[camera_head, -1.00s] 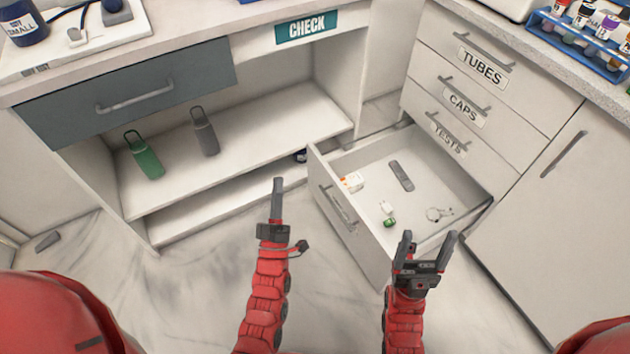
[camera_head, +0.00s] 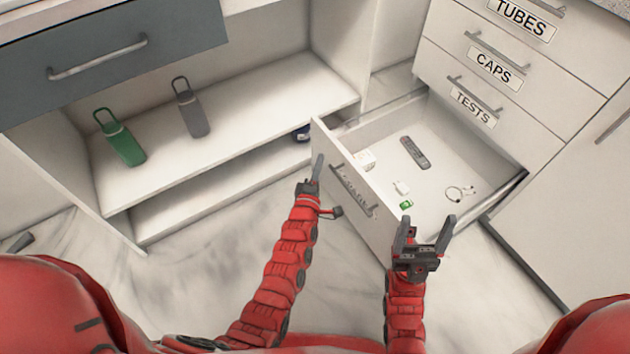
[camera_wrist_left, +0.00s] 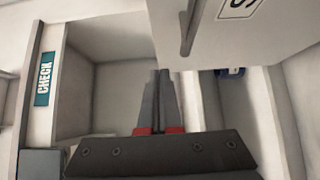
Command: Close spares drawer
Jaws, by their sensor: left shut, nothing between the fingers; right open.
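The spares drawer (camera_head: 375,226) is pulled out below the drawers labelled CAPS and TESTS. Its front carries a grey bar handle and a partly hidden label. Inside lie a dark remote (camera_head: 415,152), a white box (camera_head: 365,160), small white and green items and a thin looped item. My left gripper (camera_head: 318,168) is shut and empty, close to the left end of the drawer front; I cannot tell if it touches. It also shows in the left wrist view (camera_wrist_left: 160,85), below the drawer front (camera_wrist_left: 235,45). My right gripper (camera_head: 427,228) is open near the drawer's front right corner.
The TESTS drawer (camera_head: 485,110) above is shut. Marble floor (camera_head: 190,280) is clear in front.

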